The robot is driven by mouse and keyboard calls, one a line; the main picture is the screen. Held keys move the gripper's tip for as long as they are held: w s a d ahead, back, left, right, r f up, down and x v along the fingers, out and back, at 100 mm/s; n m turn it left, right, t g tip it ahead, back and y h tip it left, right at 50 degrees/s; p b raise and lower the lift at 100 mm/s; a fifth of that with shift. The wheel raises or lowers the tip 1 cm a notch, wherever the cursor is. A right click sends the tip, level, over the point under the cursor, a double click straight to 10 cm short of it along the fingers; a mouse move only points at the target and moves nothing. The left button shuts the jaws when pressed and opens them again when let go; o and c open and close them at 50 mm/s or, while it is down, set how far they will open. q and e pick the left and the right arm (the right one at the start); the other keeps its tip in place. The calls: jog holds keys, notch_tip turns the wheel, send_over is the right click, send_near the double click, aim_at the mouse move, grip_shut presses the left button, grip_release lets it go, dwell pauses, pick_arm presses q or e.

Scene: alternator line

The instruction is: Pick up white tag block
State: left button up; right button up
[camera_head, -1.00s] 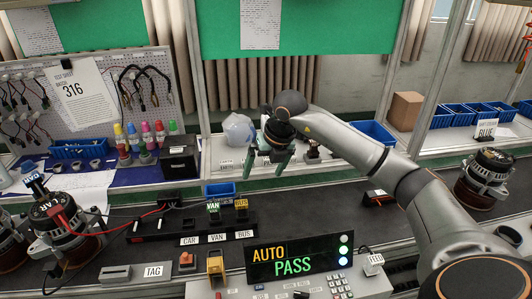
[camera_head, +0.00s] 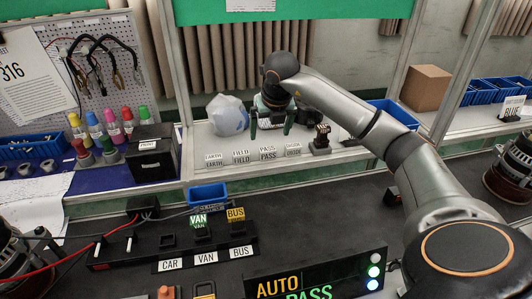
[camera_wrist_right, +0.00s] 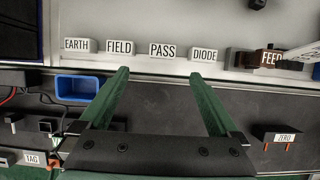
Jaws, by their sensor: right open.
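Several small white tag blocks stand in a row along the front of the light shelf. They read EARTH (camera_head: 213,160), FIELD (camera_head: 240,158), PASS (camera_head: 267,153) and DIODE (camera_head: 293,150). They also show in the right wrist view as EARTH (camera_wrist_right: 77,45), FIELD (camera_wrist_right: 119,47), PASS (camera_wrist_right: 162,50) and DIODE (camera_wrist_right: 204,54). My right gripper (camera_head: 270,126) is open and empty above the shelf. In the right wrist view its green fingers (camera_wrist_right: 160,75) are spread, with the PASS block between and beyond the tips. It touches no block that I can see. My left gripper is out of view.
A crumpled pale bag (camera_head: 227,115) sits on the shelf left of my right gripper. A dark connector (camera_head: 321,138) stands right of the tags. A blue bin (camera_head: 207,194) and the CAR/VAN/BUS rack (camera_head: 170,248) are below. A black box (camera_head: 152,155) stands left.

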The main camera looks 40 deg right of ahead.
aim_at(268, 149)
jog(key=x, duration=0.5)
jog(key=shift+f, duration=0.35)
jog(key=shift+w+d+p+x, duration=0.15)
jog(key=shift+d+p+x, duration=0.05)
jog(key=shift+x, duration=1.25)
jog(key=shift+w+d+p+x, duration=0.15)
jog(key=shift+d+x, duration=0.05)
jog(key=shift+x, duration=1.25)
jog(key=shift+r, duration=0.2)
jog(key=shift+c, duration=0.2)
jog(key=c, duration=1.3)
jog(key=shift+c, duration=0.5)
jog(key=shift+r, duration=0.2)
